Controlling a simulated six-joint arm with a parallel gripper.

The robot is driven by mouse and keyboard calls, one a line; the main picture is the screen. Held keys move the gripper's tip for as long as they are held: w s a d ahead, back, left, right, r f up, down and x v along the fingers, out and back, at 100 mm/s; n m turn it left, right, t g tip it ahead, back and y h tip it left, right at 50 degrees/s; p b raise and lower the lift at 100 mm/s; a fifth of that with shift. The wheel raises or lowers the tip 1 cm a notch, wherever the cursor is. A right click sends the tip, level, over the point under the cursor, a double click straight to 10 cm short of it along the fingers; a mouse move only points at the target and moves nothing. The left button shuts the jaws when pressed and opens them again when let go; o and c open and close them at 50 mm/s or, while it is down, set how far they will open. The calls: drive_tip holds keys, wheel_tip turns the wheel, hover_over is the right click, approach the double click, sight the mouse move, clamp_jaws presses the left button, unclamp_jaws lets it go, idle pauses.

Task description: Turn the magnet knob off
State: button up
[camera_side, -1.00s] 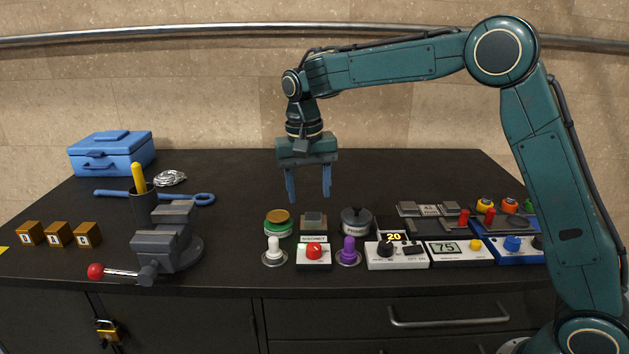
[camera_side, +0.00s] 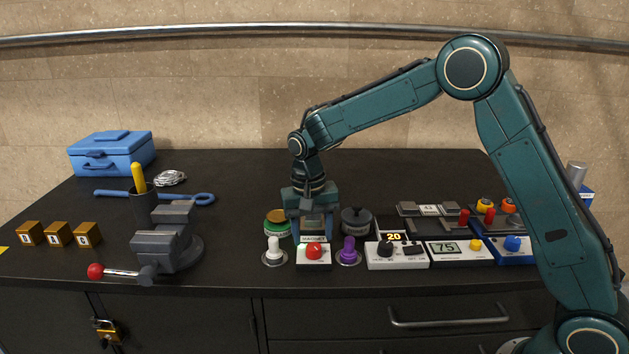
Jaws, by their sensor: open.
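The magnet knob (camera_side: 314,251) is a red dial on a small white box (camera_side: 314,264) near the front edge of the bench. A dark label and a small green spot show at the back of the box. My gripper (camera_side: 314,234) is open and points down, low just behind the knob. Its two blue fingers straddle the small block behind the box, which they and the gripper body mostly hide. I cannot tell whether the fingers touch anything.
A white-knobbed switch (camera_side: 274,251) and a purple-knobbed one (camera_side: 348,252) flank the box closely. A green and brown round piece (camera_side: 278,222) and a dark pot (camera_side: 356,220) stand beside my gripper. Control boxes (camera_side: 397,256) are to the right, a vise (camera_side: 168,240) to the left.

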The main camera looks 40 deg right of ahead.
sight(314, 246)
drive_tip(key=shift+f, duration=1.55)
drive_tip(key=shift+c, duration=0.2)
drive_tip(key=c, duration=0.9)
